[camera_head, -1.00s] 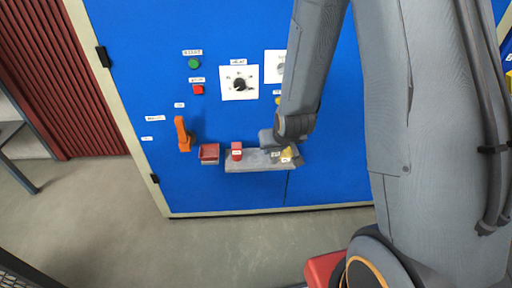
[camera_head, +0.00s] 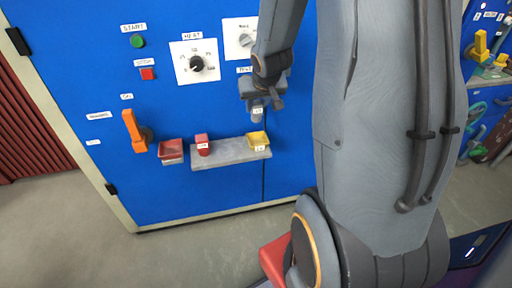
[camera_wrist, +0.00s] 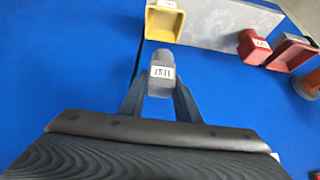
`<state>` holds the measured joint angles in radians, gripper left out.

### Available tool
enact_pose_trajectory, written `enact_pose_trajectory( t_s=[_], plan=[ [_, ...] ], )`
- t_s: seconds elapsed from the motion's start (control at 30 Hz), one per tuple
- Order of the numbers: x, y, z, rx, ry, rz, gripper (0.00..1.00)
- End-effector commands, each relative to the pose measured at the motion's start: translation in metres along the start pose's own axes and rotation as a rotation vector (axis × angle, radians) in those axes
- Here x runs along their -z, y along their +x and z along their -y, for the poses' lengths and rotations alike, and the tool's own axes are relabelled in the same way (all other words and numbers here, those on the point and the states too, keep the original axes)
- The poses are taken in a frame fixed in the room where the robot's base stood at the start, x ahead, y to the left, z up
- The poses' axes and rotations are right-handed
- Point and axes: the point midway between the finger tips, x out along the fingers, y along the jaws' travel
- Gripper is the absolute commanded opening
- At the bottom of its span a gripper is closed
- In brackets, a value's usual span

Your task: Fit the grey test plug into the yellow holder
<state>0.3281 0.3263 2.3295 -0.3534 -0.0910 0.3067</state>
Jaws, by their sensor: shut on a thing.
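The grey test plug (camera_wrist: 161,75), with a white label, is held between the two fingers of my gripper (camera_wrist: 160,100) in the wrist view. In the head view my gripper (camera_head: 262,103) is shut on the grey plug (camera_head: 257,112) in front of the blue panel. The yellow holder (camera_head: 257,139) stands empty-looking at the right end of the grey shelf, below the plug and apart from it. In the wrist view the yellow holder (camera_wrist: 163,24) lies just beyond the plug's tip.
The grey shelf (camera_head: 228,152) also bears a red block (camera_head: 202,144). A red bin (camera_head: 171,151) and an orange lever (camera_head: 134,130) are to its left. Dials, a green button (camera_head: 137,41) and a red button (camera_head: 147,73) sit higher on the panel. Space above the shelf is clear.

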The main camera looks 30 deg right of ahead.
Motion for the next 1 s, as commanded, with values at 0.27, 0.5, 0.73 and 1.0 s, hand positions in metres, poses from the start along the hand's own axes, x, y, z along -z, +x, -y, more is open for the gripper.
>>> enact_pose_trajectory(
  t_s=[0.27,0.5,0.73,1.0],
  plan=[
    [-0.021,0.033,-0.004,-0.006,0.007,0.005,0.06],
    [-0.033,0.053,-0.004,-0.005,0.006,0.002,0.06],
    [-0.047,0.073,-0.004,-0.005,0.006,0.004,0.06],
    [-0.053,0.084,-0.004,-0.006,0.005,0.001,0.06]
  ],
)
